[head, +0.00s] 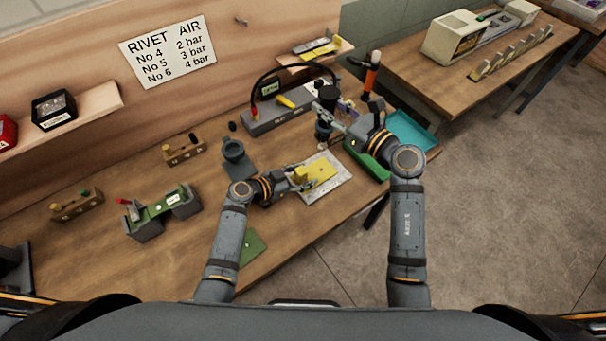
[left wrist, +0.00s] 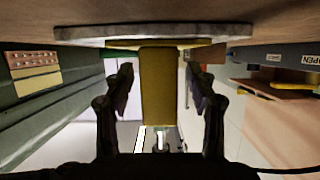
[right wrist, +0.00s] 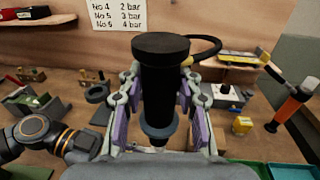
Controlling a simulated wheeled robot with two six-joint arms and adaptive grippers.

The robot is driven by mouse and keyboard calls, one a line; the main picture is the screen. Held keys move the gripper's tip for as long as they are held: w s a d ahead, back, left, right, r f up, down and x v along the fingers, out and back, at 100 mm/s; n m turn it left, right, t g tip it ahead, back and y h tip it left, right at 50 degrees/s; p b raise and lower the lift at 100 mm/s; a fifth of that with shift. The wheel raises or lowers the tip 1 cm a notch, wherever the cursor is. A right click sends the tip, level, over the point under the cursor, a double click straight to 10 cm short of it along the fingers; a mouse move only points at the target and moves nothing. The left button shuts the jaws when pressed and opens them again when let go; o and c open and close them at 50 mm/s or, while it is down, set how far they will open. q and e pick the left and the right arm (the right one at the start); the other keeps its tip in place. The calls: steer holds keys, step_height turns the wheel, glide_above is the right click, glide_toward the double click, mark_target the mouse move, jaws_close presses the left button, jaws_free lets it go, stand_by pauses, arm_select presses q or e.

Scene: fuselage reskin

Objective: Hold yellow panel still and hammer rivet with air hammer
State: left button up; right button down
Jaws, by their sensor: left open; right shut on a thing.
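The yellow panel (head: 321,170) lies on a light grey plate (head: 338,188) on the bench. A yellow block (head: 300,172) stands at its left side. My left gripper (head: 299,181) is at this block; in the left wrist view its open fingers (left wrist: 160,90) stand either side of the yellow block (left wrist: 157,90), with gaps showing. My right gripper (head: 328,119) is shut on the black air hammer (head: 323,104), upright above the bench just beyond the panel. The right wrist view shows the hammer (right wrist: 160,85) between purple-padded fingers (right wrist: 150,115). I cannot make out the rivet.
A black hose arches from the hammer to a grey unit (head: 272,119). An orange-handled hammer (head: 371,75) stands behind my right gripper. Green (head: 366,166) and teal (head: 411,133) trays lie to the right. A grey holder (head: 234,153) and a green fixture (head: 160,210) stand left.

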arm_select(q)
jaws_close()
stand_by(0.8)
